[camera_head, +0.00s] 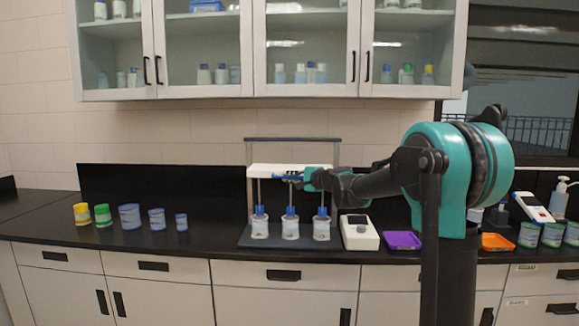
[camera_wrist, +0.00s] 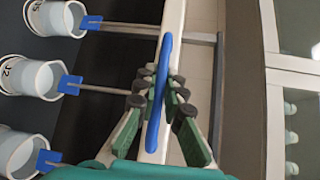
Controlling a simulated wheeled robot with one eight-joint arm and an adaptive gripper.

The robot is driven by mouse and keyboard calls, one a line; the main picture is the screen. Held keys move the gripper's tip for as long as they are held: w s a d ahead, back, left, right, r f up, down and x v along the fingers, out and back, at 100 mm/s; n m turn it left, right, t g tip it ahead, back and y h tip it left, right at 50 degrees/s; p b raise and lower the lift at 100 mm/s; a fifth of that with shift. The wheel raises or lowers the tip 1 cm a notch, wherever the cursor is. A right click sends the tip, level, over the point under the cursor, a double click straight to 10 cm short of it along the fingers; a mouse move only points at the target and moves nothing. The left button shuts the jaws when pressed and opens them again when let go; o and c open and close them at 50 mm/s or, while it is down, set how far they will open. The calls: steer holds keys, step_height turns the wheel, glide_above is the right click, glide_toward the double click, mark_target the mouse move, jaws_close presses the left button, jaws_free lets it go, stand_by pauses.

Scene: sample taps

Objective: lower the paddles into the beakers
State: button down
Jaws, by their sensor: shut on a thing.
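Three white beakers (camera_head: 290,229) stand in a row on the dark base of a stirrer stand. A blue paddle (camera_head: 291,211) on a thin grey rod hangs over each one, close to the rim. In the wrist view the paddles (camera_wrist: 70,84) show at the mouths of the beakers (camera_wrist: 34,78); how far any reaches inside is unclear. The rods hang from a white crossbar (camera_head: 262,169) with a blue handle (camera_wrist: 154,122) along it. My gripper (camera_head: 304,178) is shut on this handle, with a finger on each side in the wrist view (camera_wrist: 160,92).
A white device (camera_head: 360,233), a purple tray (camera_head: 402,241) and an orange tray (camera_head: 497,242) lie to the right. Several yellow, green and blue containers (camera_head: 129,216) stand at the left. The stand's grey top bar (camera_head: 292,139) is above the crossbar. Wall cabinets (camera_head: 200,50) hang higher up.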

step_height(320, 180, down, 8)
steer(key=shift+r, duration=0.25)
steer(key=shift+s, duration=0.15)
steer(key=c, duration=1.6)
jaws_free()
steer(key=shift+f, duration=0.1)
steer(key=shift+d, duration=0.1)
steer(key=v, duration=1.1)
steer(key=shift+s+d, duration=0.25)
